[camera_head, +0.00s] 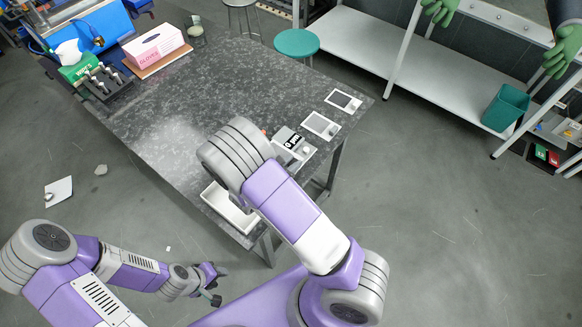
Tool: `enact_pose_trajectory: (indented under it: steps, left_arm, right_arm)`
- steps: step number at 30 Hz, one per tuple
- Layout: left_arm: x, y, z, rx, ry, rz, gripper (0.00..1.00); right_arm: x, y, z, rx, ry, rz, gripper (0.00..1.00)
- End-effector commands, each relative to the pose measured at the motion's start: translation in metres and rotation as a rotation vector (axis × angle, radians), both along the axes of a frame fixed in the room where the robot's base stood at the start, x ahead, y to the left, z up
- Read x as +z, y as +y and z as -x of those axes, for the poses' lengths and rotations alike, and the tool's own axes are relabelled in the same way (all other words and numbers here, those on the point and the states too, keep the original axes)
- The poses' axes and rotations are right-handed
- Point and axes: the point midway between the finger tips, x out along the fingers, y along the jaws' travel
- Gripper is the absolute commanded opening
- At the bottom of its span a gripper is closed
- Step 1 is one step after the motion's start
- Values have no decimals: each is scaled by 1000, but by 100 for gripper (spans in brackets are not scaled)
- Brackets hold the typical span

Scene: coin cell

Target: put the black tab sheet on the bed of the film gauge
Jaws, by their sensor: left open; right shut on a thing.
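A pale device with a dark digit display (293,142), which looks like the film gauge, stands near the table's right edge. My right arm crosses in front of its left side, so I cannot tell whether its bed is bare. My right gripper is hidden behind the bulky purple and grey links of its own arm. I cannot make out the black tab sheet. My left gripper (212,286) is open and empty, low at the bottom, off the table's near corner and far from the gauge.
The speckled grey table (190,120) is mostly clear. Two small white-framed pieces, one grey-centred (321,125) and one darker (343,101), lie beyond the gauge. A white tray (226,208) sits at the near corner. A glove box (155,46) and a black rack (106,84) stand far left.

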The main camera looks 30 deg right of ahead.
Motion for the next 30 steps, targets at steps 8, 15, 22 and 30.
enact_pose_trajectory:
  steps: [8, 15, 22, 30]
  left_arm:
    - [-2, 0, 0, 0, 0, 0, 43]
    - [-4, 0, 0, 0, 0, 0, 43]
    - [-11, 0, 0, 0, 0, 0, 43]
    - [-14, 0, 0, 0, 0, 0, 43]
  right_arm:
    - [-26, 1, 0, 1, 1, -1, 0]
    - [-27, 1, 1, 1, 1, -1, 0]
    - [-35, 1, 1, 1, 1, -1, 0]
    - [-38, 2, 1, 2, 2, -1, 27]
